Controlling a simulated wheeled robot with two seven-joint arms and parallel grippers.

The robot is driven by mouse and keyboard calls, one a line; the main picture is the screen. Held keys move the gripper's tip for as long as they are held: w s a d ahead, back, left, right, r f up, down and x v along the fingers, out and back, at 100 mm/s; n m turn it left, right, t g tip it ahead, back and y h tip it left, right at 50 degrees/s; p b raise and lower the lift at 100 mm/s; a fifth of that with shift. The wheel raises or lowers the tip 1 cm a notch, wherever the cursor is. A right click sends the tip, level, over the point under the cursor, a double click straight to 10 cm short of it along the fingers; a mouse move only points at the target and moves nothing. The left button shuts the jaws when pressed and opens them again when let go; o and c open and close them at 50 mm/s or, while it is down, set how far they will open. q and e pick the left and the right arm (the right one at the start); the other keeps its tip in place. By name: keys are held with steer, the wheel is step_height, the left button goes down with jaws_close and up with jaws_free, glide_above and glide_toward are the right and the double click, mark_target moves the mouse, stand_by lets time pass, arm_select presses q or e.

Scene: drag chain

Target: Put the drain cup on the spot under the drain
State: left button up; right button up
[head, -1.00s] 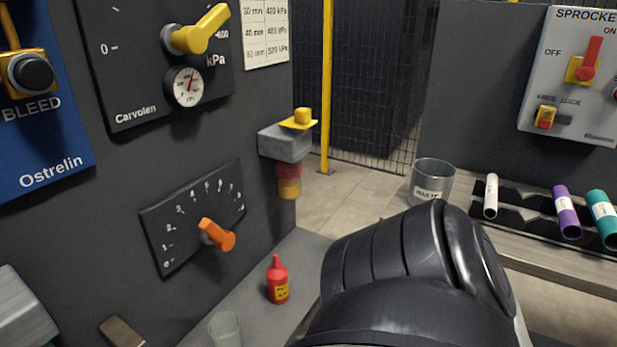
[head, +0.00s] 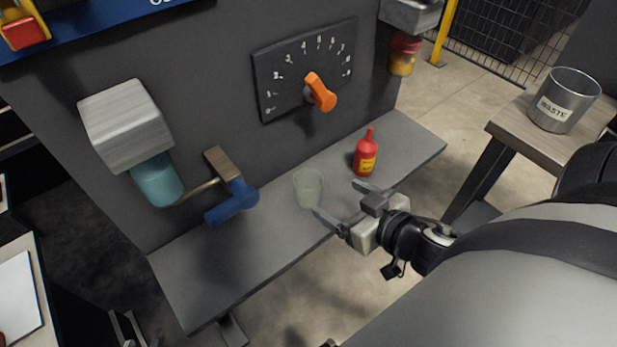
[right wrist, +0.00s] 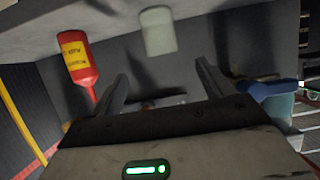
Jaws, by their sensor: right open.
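The drain cup (head: 308,188), a pale translucent cup, stands upright on the grey shelf (head: 262,238). My right gripper (head: 338,200) is open and empty, its fingertips just to the right of the cup and pointing towards it. In the right wrist view the cup (right wrist: 157,32) lies beyond the gap between the open fingers (right wrist: 162,75). The drain, a valve with a blue handle (head: 232,203) and a brass-coloured block (head: 217,162), sticks out from the wall left of the cup. I cannot make out a marked spot below it. My left gripper is not in view.
A red bottle (head: 365,155) stands behind and right of the cup; it also shows in the right wrist view (right wrist: 75,55). A grey unit with a teal container (head: 157,180) hangs left of the valve. The shelf between cup and valve is clear. A waste bin (head: 563,100) stands at right.

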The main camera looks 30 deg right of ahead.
mark_target(319, 188)
steer(key=x, duration=1.3)
steer(key=shift+a, duration=0.1)
steer(key=c, duration=1.1)
steer(key=shift+c, duration=0.2)
